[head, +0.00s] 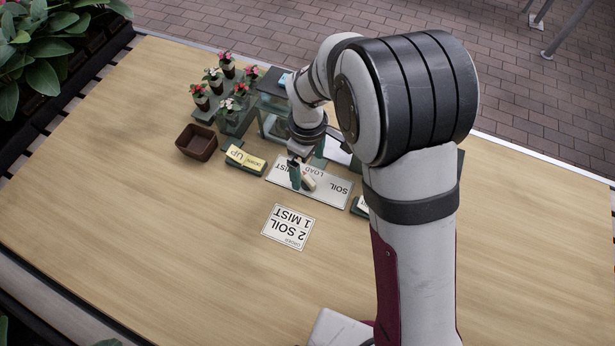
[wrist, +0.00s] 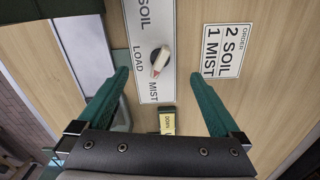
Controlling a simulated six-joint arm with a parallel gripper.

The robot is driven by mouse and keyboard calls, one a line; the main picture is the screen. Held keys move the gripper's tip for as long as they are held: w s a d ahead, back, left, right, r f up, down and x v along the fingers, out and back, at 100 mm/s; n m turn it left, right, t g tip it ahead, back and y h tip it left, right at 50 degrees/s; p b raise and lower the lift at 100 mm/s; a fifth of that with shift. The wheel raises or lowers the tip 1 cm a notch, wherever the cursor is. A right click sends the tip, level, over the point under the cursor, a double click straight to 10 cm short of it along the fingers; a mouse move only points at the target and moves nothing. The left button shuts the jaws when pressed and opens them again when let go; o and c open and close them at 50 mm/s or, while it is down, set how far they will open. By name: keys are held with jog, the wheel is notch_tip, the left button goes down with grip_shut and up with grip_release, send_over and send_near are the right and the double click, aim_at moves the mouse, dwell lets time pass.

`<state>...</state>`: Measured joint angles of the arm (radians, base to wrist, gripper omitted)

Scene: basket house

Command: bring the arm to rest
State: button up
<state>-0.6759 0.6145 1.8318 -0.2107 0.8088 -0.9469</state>
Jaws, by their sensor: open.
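My gripper (head: 307,163) is low over the table, near a white dial plate marked SOIL, LOAD and MIST (head: 338,194). Its two green fingers are spread with nothing between them; they also show in the wrist view (wrist: 160,78). In the wrist view the knob (wrist: 161,60) looks clear of both fingers, set at a slant on a dark round base. I cannot tell exactly which label it points to. My arm reaches out from the front right and hides part of the table.
An order card reading 2 SOIL, 1 MIST (head: 288,228) lies in front of the plate. A yellow-labelled green block (head: 245,158), a brown basket (head: 197,142), a glass-sided box (head: 271,112) and potted flowers (head: 227,66) stand beyond and left. The table's left and front are clear.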

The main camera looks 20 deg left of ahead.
jog(key=shift+r, duration=0.9)
jog(key=s+d+r+m, duration=0.4)
jog(key=d+r+m, duration=0.2)
jog(key=d, duration=0.2)
jog(key=s+d+r+m, duration=0.3)
jog(key=d+r+m, duration=0.3)
jog(key=d, duration=0.2)
jog(key=s+d+m+y, duration=0.1)
jog(key=s+d+m, duration=0.1)
jog(key=s+m, duration=0.3)
jog(key=s+d+r+m, duration=0.1)
jog(key=s+d+m, duration=0.2)
jog(key=s, duration=0.3)
jog(key=shift+s+d+r+m+y, duration=0.2)
jog(key=shift+d+m+y, duration=0.15)
jog(key=shift+m, duration=0.55)
